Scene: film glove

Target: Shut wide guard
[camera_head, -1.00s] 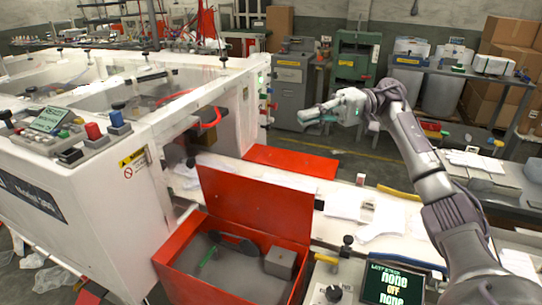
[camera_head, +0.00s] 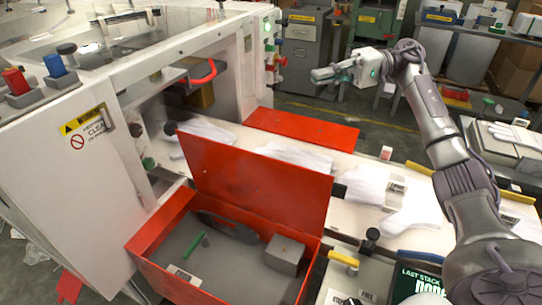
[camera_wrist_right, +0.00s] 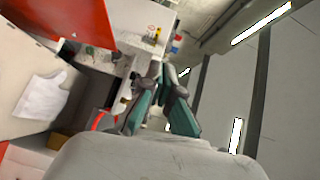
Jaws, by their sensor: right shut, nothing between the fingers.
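A hinged red panel (camera_head: 255,175) stands raised at the back of an open red box (camera_head: 160,262) in the head view. A second red panel (camera_head: 300,131) lies flat beyond the white work surface. I cannot tell which of these, if either, is the wide guard. My right gripper (camera_head: 324,74) is shut and empty, in the air beyond the flat panel and apart from both. Its teal fingers also show in the right wrist view (camera_wrist_right: 165,105), with part of a red panel (camera_wrist_right: 75,20) at upper left. My left gripper is not in view.
White gloves (camera_head: 296,158) lie along the work surface. The white machine (camera_head: 65,150) fills the left, with a red handle (camera_head: 203,72) at its opening. A control screen (camera_head: 420,283) stands at the front right. Grey cabinets (camera_head: 305,50) stand behind; floor shows between.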

